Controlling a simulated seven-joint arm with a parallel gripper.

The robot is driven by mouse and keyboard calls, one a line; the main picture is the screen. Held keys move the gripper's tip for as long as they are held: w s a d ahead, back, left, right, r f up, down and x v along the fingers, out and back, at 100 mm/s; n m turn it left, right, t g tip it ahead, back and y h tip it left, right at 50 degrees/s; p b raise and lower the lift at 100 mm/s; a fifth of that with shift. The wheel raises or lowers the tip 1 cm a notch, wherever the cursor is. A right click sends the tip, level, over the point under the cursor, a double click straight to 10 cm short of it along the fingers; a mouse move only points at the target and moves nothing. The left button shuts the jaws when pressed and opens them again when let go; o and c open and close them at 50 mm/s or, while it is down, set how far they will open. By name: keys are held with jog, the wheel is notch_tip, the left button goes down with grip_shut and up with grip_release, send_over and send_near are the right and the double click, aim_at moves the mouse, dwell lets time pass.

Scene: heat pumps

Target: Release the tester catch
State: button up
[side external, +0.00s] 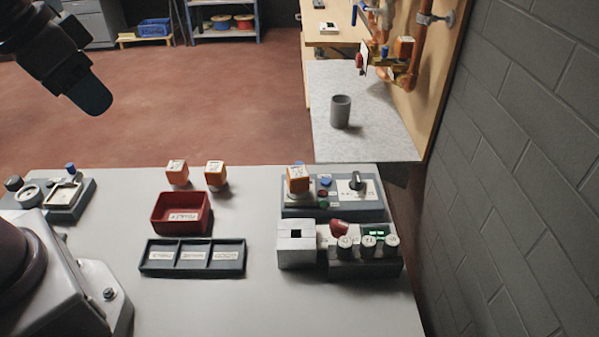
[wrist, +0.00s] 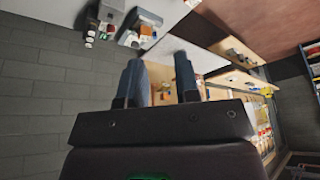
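A grey tester-like unit (side external: 290,209) stands at the right of the table, with an orange cube (side external: 297,181) at its left end, coloured buttons and a dark rotary knob (side external: 356,181). In front of it is a dark unit (side external: 350,268) with a white block (side external: 296,254), a red lever-like part (side external: 339,229), a green display and several round knobs. I cannot tell which part is the catch. My gripper (side external: 90,97) is high at the upper left, far from both units. In the wrist view its fingers (wrist: 159,65) are apart with nothing between them.
A red bin (side external: 181,225) and a dark three-part tray (side external: 192,270) lie mid-table. Two orange cubes (side external: 176,168) (side external: 215,173) stand behind the bin. A grey cup (side external: 340,111) stands on the far bench by orange pipes (side external: 410,65). A brick wall (side external: 520,150) bounds the right.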

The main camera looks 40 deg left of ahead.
jog(key=w+f+n+g, duration=0.1)
jog(key=w+f+g, duration=0.15)
jog(key=w, duration=0.75)
jog(key=n+g+h, duration=0.4)
jog(key=n, duration=0.7)
send_near(299, 163)
jog(key=x, duration=0.9)
jog(key=shift+d+f, duration=0.1)
jog(key=shift+f, duration=0.05)
jog(key=shift+c, duration=0.4)
